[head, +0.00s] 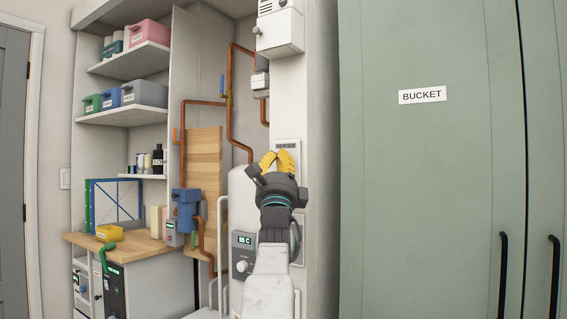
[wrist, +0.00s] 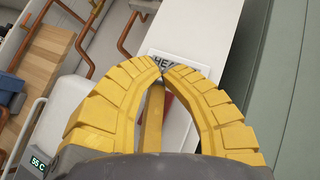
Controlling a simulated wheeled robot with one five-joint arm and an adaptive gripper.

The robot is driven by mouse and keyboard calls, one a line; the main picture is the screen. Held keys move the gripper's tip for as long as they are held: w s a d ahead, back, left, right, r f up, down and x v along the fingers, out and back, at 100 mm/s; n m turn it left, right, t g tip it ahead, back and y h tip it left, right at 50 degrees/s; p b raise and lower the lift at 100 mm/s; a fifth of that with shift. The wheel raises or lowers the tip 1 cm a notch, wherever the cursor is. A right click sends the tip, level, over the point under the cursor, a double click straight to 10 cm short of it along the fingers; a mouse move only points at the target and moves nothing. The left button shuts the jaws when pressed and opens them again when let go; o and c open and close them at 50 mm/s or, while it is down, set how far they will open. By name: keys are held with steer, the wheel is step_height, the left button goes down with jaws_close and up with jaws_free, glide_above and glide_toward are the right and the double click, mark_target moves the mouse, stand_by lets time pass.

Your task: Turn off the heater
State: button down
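A pale plate labelled HEATER (head: 286,146) is on the white wall column; part of its label also shows in the wrist view (wrist: 160,57). A small red part (wrist: 168,101) shows behind my fingers in the wrist view; most of the plate is hidden. My gripper (head: 276,155) has yellow ribbed fingers and is in front of the plate. Its fingertips meet in the wrist view (wrist: 162,72), with nothing clearly held. A yellow bar shows between the fingers; I cannot tell what it is. A white tank (head: 241,190) with a 55 C display (head: 243,240) stands at the left.
Copper pipes (head: 230,110) run along the wall at the left. A white box (head: 280,33) hangs above the plate. A tall green cabinet labelled BUCKET (head: 422,96) fills the right. A wooden counter (head: 130,248) and shelves with bins (head: 144,93) stand at the left.

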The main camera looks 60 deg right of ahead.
steer(key=shift+a, duration=0.15)
steer(key=shift+a+b, duration=0.55)
steer(key=shift+b, duration=0.15)
